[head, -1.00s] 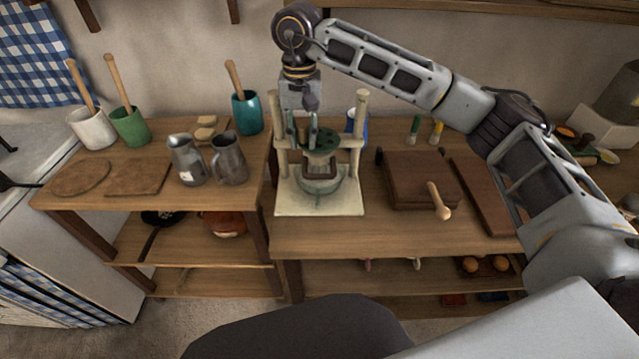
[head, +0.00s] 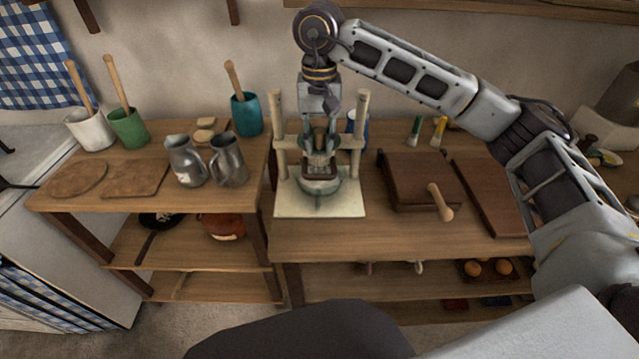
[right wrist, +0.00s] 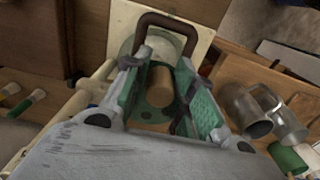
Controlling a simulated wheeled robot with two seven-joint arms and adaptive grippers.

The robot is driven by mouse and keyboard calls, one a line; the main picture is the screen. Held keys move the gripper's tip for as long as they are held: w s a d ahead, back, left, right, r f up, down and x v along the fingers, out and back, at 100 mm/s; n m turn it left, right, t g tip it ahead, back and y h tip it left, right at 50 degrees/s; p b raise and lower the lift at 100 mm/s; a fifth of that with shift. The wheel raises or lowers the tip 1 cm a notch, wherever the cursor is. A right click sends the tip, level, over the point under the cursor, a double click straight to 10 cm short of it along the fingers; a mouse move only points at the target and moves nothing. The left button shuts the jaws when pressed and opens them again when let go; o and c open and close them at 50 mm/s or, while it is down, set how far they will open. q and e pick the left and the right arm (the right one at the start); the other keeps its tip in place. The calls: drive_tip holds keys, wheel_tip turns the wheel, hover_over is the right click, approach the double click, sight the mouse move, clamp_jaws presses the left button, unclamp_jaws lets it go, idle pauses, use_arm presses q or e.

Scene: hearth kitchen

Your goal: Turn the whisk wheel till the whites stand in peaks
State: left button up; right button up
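The whisk stand has a cream base (head: 290,205), two pale wooden posts (head: 360,120) and a bowl (head: 322,190) low between them. The green whisk wheel (head: 345,141) lies flat between the posts, mostly hidden by my right gripper (head: 319,145), which points down over it. In the right wrist view, the wheel's wooden knob (right wrist: 160,85) stands between the green-padded fingers, with gaps showing on both sides. The gripper is open around the knob. A dark brown U-shaped bracket (right wrist: 165,22) shows beyond the fingertips. The whites cannot be seen. My left gripper is out of view.
Metal jugs (head: 230,163) and a teal pot (head: 246,115) stand to the left. A brown wooden box with a handle (head: 415,175) and a dark board (head: 487,195) lie to the right. A blue item (head: 357,122) is behind the right post.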

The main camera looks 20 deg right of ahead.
drive_tip(key=shift+o, duration=1.2)
drive_tip(key=shift+r, duration=0.1)
drive_tip(key=shift+r+p, duration=2.3)
drive_tip(key=shift+r, duration=1.65)
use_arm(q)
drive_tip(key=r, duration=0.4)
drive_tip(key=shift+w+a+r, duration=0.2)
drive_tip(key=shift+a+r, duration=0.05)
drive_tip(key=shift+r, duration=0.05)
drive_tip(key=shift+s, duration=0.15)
use_arm(e)
drive_tip(key=shift+f, duration=0.1)
